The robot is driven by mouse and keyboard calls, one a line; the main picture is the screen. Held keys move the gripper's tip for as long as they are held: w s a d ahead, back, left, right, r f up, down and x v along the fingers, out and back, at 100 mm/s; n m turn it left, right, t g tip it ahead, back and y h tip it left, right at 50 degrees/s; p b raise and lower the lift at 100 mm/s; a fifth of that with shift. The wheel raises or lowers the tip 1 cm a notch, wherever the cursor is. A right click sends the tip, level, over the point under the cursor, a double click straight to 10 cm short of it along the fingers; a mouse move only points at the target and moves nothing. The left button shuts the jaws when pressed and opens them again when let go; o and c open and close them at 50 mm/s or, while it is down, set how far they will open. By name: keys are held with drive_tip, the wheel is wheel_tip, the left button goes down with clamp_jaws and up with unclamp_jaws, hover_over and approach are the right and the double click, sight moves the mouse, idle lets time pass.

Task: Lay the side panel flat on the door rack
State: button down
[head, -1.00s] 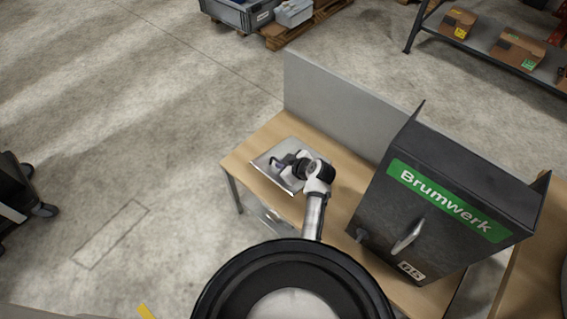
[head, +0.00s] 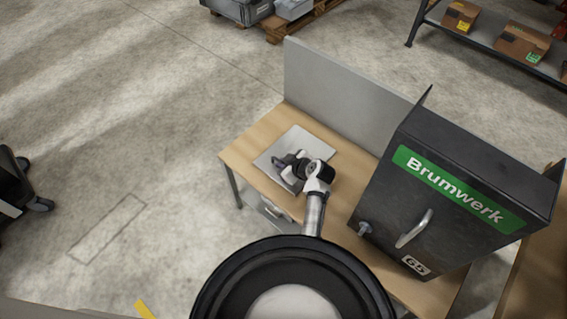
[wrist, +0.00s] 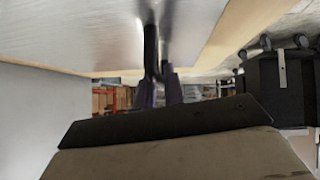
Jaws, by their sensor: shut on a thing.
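The side panel looks like a thin, plain grey metal plate (head: 312,141). In the head view it is over the left part of the wooden table, roughly level; whether it touches the top I cannot tell. My gripper (head: 284,165) is shut on the panel at its near side. In the wrist view the panel (wrist: 85,35) fills the top left, and my dark fingers (wrist: 158,75) reach to it. My gripper and wrist hide its near right part. I cannot pick out a separate door rack; the wooden table (head: 252,137) is the surface under the panel.
A grey upright board (head: 335,90) stands along the table's far edge. A black Brumwerk cabinet (head: 440,200) with a handle stands to the right. Open floor lies left. A shelf with boxes (head: 522,42) is at the far right.

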drive_tip(key=c, duration=1.4)
unclamp_jaws()
drive_tip(key=b+v, duration=0.1)
drive_tip(key=v, duration=1.1)
drive_tip(key=shift+d, duration=0.1)
